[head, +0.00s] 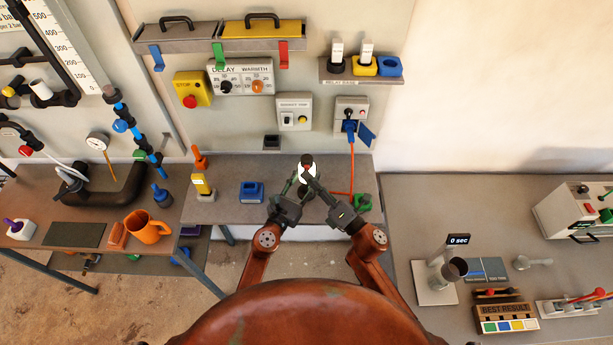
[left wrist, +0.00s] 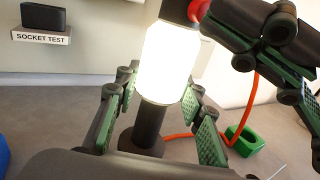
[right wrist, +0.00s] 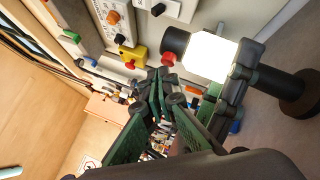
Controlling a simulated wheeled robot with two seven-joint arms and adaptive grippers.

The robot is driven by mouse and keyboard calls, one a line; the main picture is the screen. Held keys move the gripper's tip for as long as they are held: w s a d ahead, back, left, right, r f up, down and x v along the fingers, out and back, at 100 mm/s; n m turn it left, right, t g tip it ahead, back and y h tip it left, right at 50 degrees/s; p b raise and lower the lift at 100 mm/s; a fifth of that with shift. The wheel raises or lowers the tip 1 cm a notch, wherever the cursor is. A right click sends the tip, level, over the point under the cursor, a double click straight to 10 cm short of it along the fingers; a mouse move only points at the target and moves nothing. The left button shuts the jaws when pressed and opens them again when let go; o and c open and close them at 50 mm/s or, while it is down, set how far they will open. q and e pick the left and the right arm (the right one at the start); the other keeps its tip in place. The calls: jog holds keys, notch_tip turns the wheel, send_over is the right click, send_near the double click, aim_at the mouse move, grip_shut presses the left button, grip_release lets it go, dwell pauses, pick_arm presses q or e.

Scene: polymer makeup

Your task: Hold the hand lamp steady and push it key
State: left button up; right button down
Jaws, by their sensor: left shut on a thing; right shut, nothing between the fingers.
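The hand lamp (head: 308,160) stands upright on the grey middle table, its white body (left wrist: 172,52) glowing. Its dark handle (left wrist: 151,124) and round base show in the left wrist view. My left gripper (left wrist: 158,92) is shut around the lamp just below the glowing part. The red key (right wrist: 168,59) sits on the side of the dark lamp head (right wrist: 174,39). My right gripper (right wrist: 160,76) is shut and empty, its fingertips right at the key. I cannot tell for sure whether they touch it. In the head view both grippers partly hide the lamp.
An orange cable (head: 351,170) runs from the wall socket box (head: 350,108) down to the table. A green holder (head: 362,203) lies right of the lamp, a blue block (head: 251,192) left. The SOCKET TEST shelf (left wrist: 41,37) is on the wall behind.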

jog(key=shift+s, duration=0.1)
jog(key=shift+s, duration=2.95)
pick_arm(q)
jog(key=o, duration=1.5)
jog(key=v, duration=1.2)
